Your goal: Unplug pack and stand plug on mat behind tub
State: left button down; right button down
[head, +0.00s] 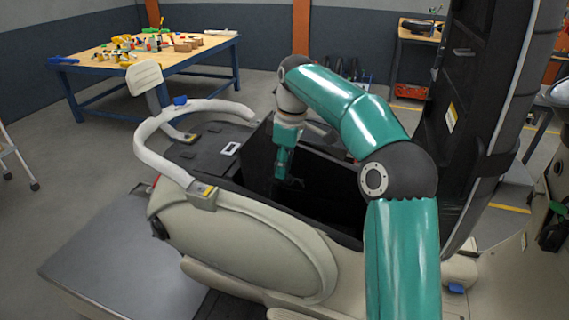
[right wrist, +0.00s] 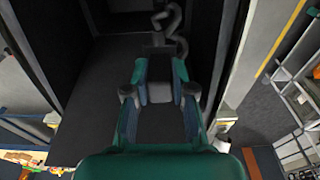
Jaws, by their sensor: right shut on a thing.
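The open tub (head: 325,208) is a deep black well in the cream scooter body. My right gripper (head: 286,182) reaches down into it. In the right wrist view its two fingers (right wrist: 160,72) are shut on a small grey piece, the plug (right wrist: 160,92), mostly hidden by the fingers. A dark curled cable (right wrist: 172,28) lies just beyond the fingertips. The pack is too dark to tell apart inside the tub. Behind the tub, a flat dark mat (head: 204,145) lies on the scooter's rear deck. My left gripper is not in view.
A cream grab rail (head: 150,145) curves around the rear deck. A white-framed plate (head: 230,149) lies beside the tub's edge. The raised black seat (head: 478,95) stands at the right. A workbench (head: 150,55) is far behind.

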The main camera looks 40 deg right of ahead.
jog(key=shift+r+p, duration=0.6)
jog(key=shift+r, duration=0.05)
jog(key=shift+r, duration=0.35)
jog(key=shift+r+p, duration=0.6)
jog(key=shift+r, duration=0.15)
jog(key=shift+r, duration=0.35)
jog(key=shift+r, duration=0.7)
jog(key=shift+r, duration=0.15)
